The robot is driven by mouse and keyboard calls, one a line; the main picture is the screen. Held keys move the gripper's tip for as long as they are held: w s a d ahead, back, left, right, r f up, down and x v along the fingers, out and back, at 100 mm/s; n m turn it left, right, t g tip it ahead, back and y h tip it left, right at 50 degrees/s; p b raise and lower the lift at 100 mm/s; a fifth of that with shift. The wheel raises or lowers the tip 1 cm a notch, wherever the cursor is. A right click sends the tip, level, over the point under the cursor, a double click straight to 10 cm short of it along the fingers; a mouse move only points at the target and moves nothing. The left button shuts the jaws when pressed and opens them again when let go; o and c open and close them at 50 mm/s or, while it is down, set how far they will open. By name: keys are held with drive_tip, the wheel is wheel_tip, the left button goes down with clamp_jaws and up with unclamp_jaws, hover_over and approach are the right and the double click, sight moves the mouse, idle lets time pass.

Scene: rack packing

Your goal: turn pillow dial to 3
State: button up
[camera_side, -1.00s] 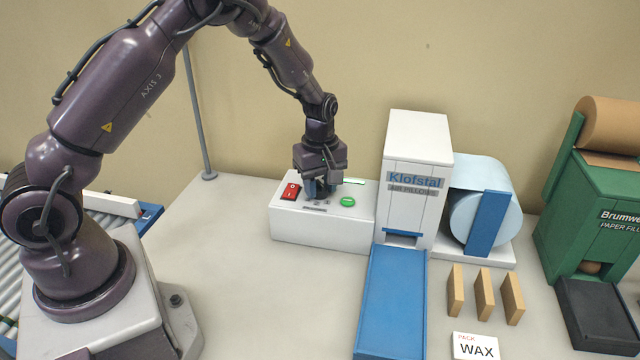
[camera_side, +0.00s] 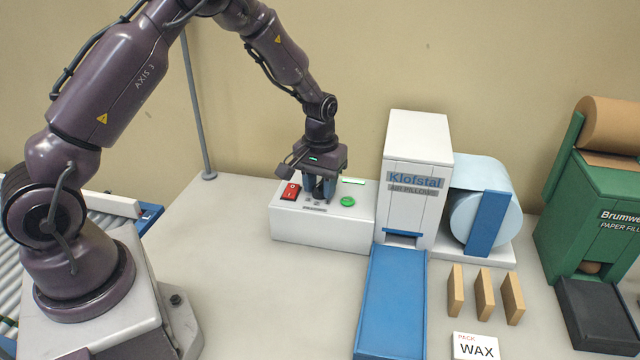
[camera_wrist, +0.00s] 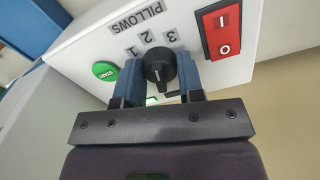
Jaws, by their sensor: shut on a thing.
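The pillow dial (camera_wrist: 157,66) is a black knob on the white control box (camera_side: 325,230). The numbers 1, 2 and 3 (camera_wrist: 171,36) and the word PILLOWS are printed beside it. My gripper (camera_wrist: 160,82) is shut on the dial, with one blue finger on each side of it. In the side view my gripper (camera_side: 319,192) points down at the box top and its fingers hide most of the dial. A pale mark shows on the knob in the wrist view, but I cannot tell for sure which number it points to.
A red rocker switch (camera_side: 290,191) and a green START button (camera_side: 347,201) flank the dial closely on the same box. The white Klofstal machine (camera_side: 418,150) with a blue chute (camera_side: 391,300) stands just right. The bench left of the box is clear.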

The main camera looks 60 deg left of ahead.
sight(320, 183)
drive_tip(key=m, duration=0.5)
drive_tip(key=shift+m, duration=0.4)
idle(0.4)
drive_tip(key=o, duration=0.9)
wheel_tip(320, 183, up, 13)
drive_tip(key=shift+r, duration=0.1)
drive_tip(key=s+d+r+t, duration=0.2)
drive_tip(key=s+d+r, duration=0.1)
drive_tip(key=s, duration=0.4)
drive_tip(key=s+d+r+t, duration=0.1)
drive_tip(key=s+d+r, duration=0.2)
drive_tip(key=s+r, duration=0.2)
drive_tip(key=s+d+r+t, duration=0.2)
drive_tip(key=s+d+r, duration=0.1)
drive_tip(key=s, duration=0.7)
drive_tip(key=shift+s+d+r+t, duration=0.1)
drive_tip(key=shift+s+r+t, duration=0.2)
drive_tip(key=shift+s+r, duration=0.15)
